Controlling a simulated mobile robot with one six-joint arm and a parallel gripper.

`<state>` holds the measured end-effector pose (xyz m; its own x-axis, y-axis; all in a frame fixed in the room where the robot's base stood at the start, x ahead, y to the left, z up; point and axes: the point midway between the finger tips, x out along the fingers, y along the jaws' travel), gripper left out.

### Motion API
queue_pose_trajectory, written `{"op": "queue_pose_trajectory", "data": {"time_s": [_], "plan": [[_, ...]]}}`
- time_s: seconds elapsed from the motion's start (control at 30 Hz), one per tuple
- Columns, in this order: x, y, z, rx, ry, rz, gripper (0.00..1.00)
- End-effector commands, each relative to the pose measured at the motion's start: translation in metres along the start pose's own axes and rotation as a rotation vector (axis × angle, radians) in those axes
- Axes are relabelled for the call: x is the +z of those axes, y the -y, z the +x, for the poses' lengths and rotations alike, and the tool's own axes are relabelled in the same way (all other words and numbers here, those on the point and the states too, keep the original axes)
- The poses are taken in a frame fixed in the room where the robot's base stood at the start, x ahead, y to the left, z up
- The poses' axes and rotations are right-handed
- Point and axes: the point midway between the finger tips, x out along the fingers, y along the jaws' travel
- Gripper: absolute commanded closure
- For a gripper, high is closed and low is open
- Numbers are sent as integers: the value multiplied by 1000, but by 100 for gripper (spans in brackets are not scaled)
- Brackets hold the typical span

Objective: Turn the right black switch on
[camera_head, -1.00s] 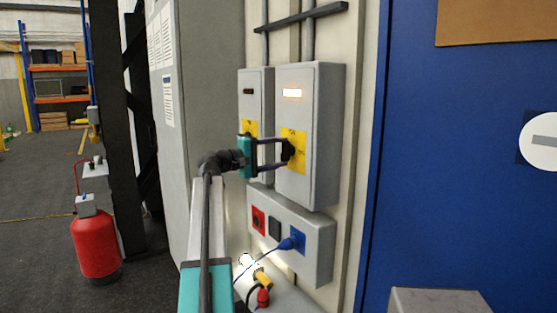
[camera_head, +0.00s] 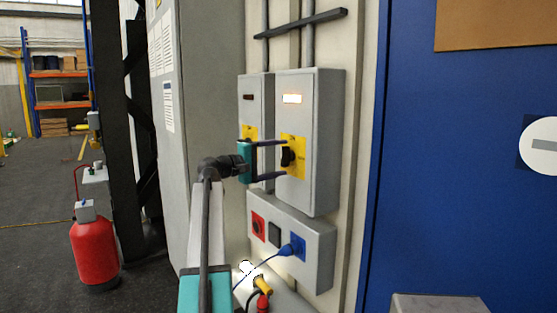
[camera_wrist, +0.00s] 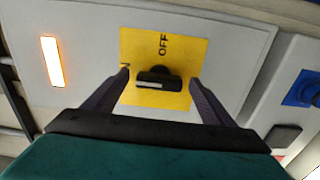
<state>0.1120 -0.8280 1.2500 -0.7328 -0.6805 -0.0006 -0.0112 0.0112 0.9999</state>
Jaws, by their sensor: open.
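The right black switch (camera_head: 287,158) is a knob on a yellow plate (camera_head: 299,143) on the right grey box. Its handle stands upright in the head view. In the wrist view the switch (camera_wrist: 158,78) lies between my fingers, with the word OFF on the plate (camera_wrist: 185,48) beside it. The lamp (camera_head: 292,98) above the switch glows; it is also bright in the wrist view (camera_wrist: 52,62). My gripper (camera_head: 284,160) is open, one finger above and one below the switch, with gaps to it.
A narrower grey box (camera_head: 254,100) with a dark lamp and its own yellow plate stands left, partly behind my gripper. A lower grey box (camera_head: 318,250) carries red and blue sockets and a blue plug (camera_head: 286,250). A blue door (camera_head: 440,170) is right.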

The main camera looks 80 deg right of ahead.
Motion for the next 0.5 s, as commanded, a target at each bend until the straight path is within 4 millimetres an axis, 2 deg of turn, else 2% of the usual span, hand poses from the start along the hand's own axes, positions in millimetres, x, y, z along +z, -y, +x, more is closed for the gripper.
{"op": "queue_pose_trajectory", "data": {"time_s": [0.27,0.5], "plan": [[0,1,-15,0,-2,0,23],[0,1,-49,0,-2,0,23]]}}
